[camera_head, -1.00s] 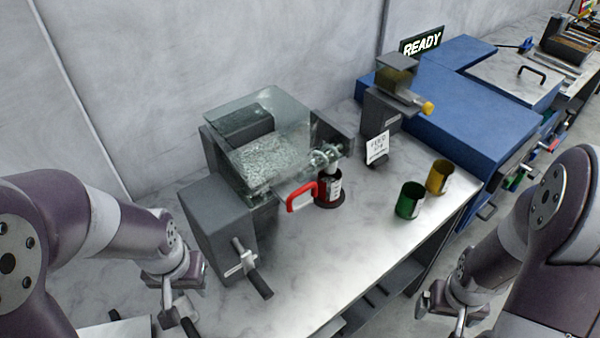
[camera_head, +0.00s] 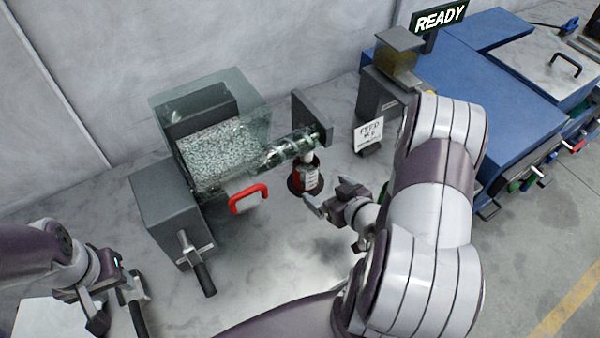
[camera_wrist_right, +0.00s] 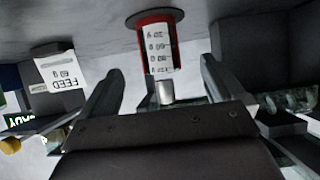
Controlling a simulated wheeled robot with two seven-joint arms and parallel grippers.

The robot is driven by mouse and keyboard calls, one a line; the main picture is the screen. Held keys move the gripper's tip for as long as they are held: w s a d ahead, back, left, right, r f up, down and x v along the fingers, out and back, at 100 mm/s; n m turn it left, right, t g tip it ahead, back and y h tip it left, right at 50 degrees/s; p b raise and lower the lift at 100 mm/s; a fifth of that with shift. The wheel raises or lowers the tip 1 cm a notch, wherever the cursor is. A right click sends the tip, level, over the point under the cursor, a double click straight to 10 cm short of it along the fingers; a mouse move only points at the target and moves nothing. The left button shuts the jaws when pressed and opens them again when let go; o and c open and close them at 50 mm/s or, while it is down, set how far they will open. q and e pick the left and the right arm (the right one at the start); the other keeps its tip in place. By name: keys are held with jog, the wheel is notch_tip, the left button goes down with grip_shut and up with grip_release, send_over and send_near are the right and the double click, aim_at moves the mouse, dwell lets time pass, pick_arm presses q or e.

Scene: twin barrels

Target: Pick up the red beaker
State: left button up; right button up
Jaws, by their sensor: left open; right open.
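The red beaker (camera_head: 306,180) stands upright on a dark round base under the spout of the glass-topped machine. It has a white label with markings. In the right wrist view the red beaker (camera_wrist_right: 157,42) appears inverted, beyond and between the finger ends. My right gripper (camera_head: 326,196) is open, just to the right and front of the beaker; its open fingers (camera_wrist_right: 162,68) also show in the wrist view, with no clear grip on anything. My left gripper (camera_head: 118,318) is open and empty at the lower left, far from the beaker.
The machine (camera_head: 215,140) holds pale pellets; its red handle (camera_head: 248,198) sticks out left of the beaker, and a lever (camera_head: 204,278) hangs in front. A "FEED" card (camera_head: 368,134) stands behind right. The blue machine (camera_head: 490,90) is further right. The counter in front is mostly clear.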

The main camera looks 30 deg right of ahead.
aim_at(313, 179)
jog(key=x, duration=1)
jog(key=shift+w+d+f, duration=0.1)
jog(key=shift+w+d, duration=0.05)
jog(key=c, duration=1.1)
